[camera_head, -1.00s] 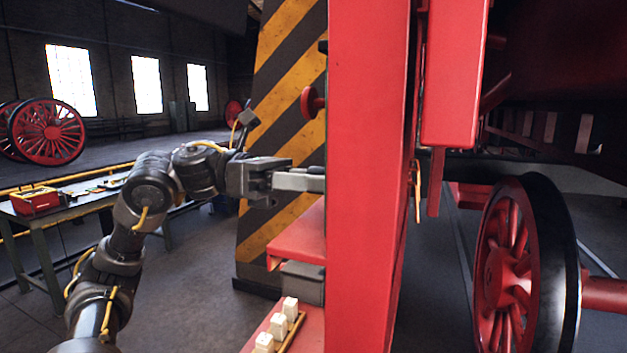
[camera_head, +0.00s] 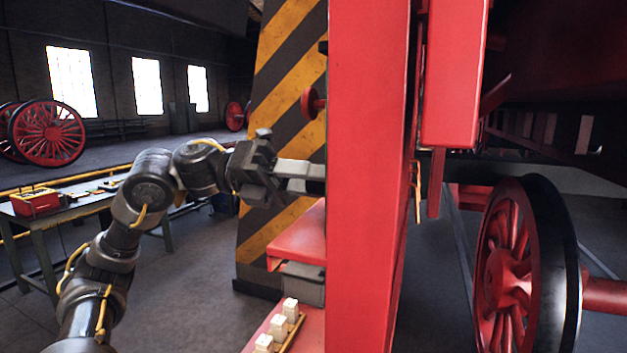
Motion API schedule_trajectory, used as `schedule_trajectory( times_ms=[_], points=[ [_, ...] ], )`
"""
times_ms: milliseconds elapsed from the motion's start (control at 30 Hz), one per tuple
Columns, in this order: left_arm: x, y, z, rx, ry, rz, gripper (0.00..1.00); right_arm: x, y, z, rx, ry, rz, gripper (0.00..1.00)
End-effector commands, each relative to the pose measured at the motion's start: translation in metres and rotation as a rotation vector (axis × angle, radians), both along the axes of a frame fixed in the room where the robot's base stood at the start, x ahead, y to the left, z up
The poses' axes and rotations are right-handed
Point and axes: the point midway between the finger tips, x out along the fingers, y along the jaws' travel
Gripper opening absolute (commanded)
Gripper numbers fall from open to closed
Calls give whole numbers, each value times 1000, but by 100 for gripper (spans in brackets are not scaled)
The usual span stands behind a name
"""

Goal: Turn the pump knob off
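My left arm comes in from the left, and my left gripper (camera_head: 303,178) points right at mid-height. Its fingers run behind the edge of the red post (camera_head: 368,180), so the tips and anything between them are hidden. A small red round knob (camera_head: 311,103) sticks out left of the post, above the gripper and apart from it. I cannot tell whether it is the pump knob. No other knob shows clearly. My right gripper is not in view.
A yellow-and-black striped pillar (camera_head: 285,65) stands behind the gripper. Below are a red ledge (camera_head: 300,236) and several small white blocks (camera_head: 279,325). A workbench (camera_head: 85,206) with a red toolbox (camera_head: 36,201) is left. A large red wheel (camera_head: 508,265) stands right.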

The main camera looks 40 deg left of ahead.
Motion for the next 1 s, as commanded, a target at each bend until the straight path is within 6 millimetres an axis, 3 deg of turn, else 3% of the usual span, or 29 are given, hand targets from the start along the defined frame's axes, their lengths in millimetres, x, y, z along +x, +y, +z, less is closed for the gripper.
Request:
schedule_trajectory(
  times_ms=[600, 633, 767, 1000],
  points=[
    [0, 0, 0, -14, 42, 1, 11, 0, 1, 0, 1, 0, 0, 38],
    [0, 0, 0, -14, 42, 1, 38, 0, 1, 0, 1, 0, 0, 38],
    [0, 0, 0, -14, 41, 1, 55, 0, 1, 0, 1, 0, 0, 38],
    [0, 0, 0, -14, 40, 1, 55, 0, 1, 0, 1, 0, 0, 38]
  ],
)
